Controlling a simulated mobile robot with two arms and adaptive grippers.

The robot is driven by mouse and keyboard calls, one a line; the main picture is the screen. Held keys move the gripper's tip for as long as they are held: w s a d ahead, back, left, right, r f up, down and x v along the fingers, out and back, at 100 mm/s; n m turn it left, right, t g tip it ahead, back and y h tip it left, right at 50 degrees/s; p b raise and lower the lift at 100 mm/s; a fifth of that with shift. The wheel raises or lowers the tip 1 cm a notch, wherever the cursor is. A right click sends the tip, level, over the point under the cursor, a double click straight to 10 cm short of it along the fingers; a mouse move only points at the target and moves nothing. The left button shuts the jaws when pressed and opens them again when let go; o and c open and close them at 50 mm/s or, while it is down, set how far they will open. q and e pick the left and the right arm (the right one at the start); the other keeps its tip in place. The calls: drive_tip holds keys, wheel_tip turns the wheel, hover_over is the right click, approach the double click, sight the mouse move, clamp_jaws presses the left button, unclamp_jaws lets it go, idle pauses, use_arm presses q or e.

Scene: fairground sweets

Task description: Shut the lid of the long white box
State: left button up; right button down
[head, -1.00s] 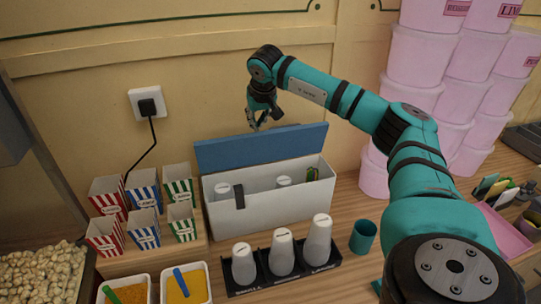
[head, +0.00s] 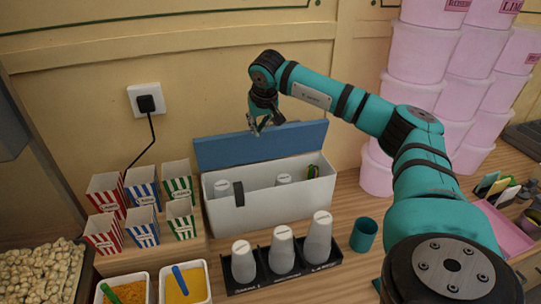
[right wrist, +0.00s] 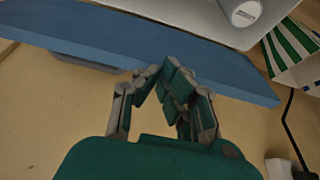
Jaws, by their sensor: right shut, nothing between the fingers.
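The long white box (head: 270,206) stands on the counter against the wall. Its blue lid (head: 225,152) is open and tilted up along the back edge. The lid also crosses the right wrist view (right wrist: 110,38). Inside the box are white cup-like things and a small green and yellow item. A dark latch (head: 239,194) is on the front wall. My right gripper (head: 262,131) is shut and empty at the lid's upper edge, around its middle; its fingers also show in the right wrist view (right wrist: 168,78). I cannot tell whether they touch the lid. My left gripper is out of view.
A black rack (head: 250,284) with white cups stands before the box, a teal cup (head: 363,235) to its right. Striped popcorn boxes (head: 143,186) stand left. Pink tubs (head: 425,55) are stacked right. A wall socket (head: 147,100) with cord is left of the lid.

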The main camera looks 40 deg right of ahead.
drive_tip(key=shift+s+a, duration=0.4)
drive_tip(key=shift+s, duration=0.35)
drive_tip(key=shift+f, duration=0.1)
drive_tip(key=shift+s+a+f+b, duration=0.3)
drive_tip(key=shift+s+a+b, duration=0.1)
drive_tip(key=shift+s, duration=0.25)
drive_tip(key=shift+s+a+f+b, duration=0.3)
drive_tip(key=shift+s+a+b, duration=0.05)
drive_tip(key=shift+s, duration=0.3)
drive_tip(key=shift+s+a+f+b, duration=0.35)
drive_tip(key=shift+s+f+b, duration=0.2)
drive_tip(key=shift+s+b, duration=0.1)
drive_tip(key=shift+s+a+f+b, duration=0.35)
drive_tip(key=shift+s+f+b, duration=0.2)
drive_tip(key=shift+s, duration=0.1)
